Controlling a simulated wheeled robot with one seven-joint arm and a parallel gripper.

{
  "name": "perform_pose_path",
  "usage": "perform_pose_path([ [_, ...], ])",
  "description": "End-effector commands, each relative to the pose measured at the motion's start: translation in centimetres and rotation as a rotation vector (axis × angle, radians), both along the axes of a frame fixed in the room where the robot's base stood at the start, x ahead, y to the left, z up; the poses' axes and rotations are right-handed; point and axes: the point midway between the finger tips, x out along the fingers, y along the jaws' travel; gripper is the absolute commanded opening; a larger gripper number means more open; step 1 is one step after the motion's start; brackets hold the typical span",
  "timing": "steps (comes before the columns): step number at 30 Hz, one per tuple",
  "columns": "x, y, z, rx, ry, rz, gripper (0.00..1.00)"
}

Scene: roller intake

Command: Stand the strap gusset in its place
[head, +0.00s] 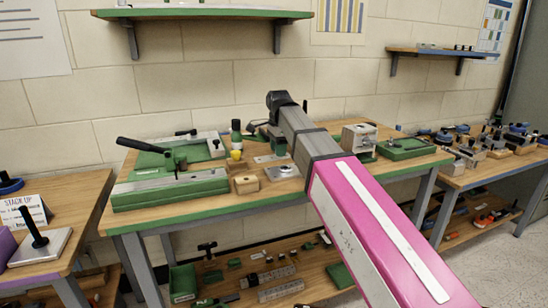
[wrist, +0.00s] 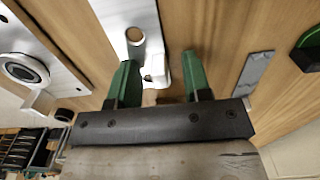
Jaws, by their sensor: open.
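My gripper (wrist: 158,85) is open in the wrist view, its two green fingers apart and pointing at the wooden bench top. A pale metal plate (wrist: 120,15) with a round hole lies beyond the fingertips. A small light metal piece (wrist: 155,70) shows between the fingers at the plate's near end; I cannot tell whether it is separate or touches a finger. A flat grey metal strip (wrist: 254,72) lies to the right of the fingers. I cannot tell for sure which piece is the strap gusset. In the head view my arm hides part of the bench.
A green-and-grey fixture (head: 170,190) with a black handle fills the bench's left. Small wooden blocks (head: 246,184), a green bottle with a yellow base (head: 236,154) and a metal plate (head: 283,172) stand mid-bench. A green tray (head: 405,148) is at right.

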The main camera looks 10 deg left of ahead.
Motion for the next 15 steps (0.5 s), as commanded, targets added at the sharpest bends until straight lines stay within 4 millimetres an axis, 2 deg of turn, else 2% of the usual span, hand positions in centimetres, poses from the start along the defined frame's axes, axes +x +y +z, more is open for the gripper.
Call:
perform_pose_path([
  [6,0.01,0.02,-0.12,0.0,0.0,0.0,0.45],
  [10,0.0,0.01,-0.11,0.0,0.0,0.0,0.02],
  [15,0.0,0.01,-0.09,0.0,0.0,0.0,0.0],
])
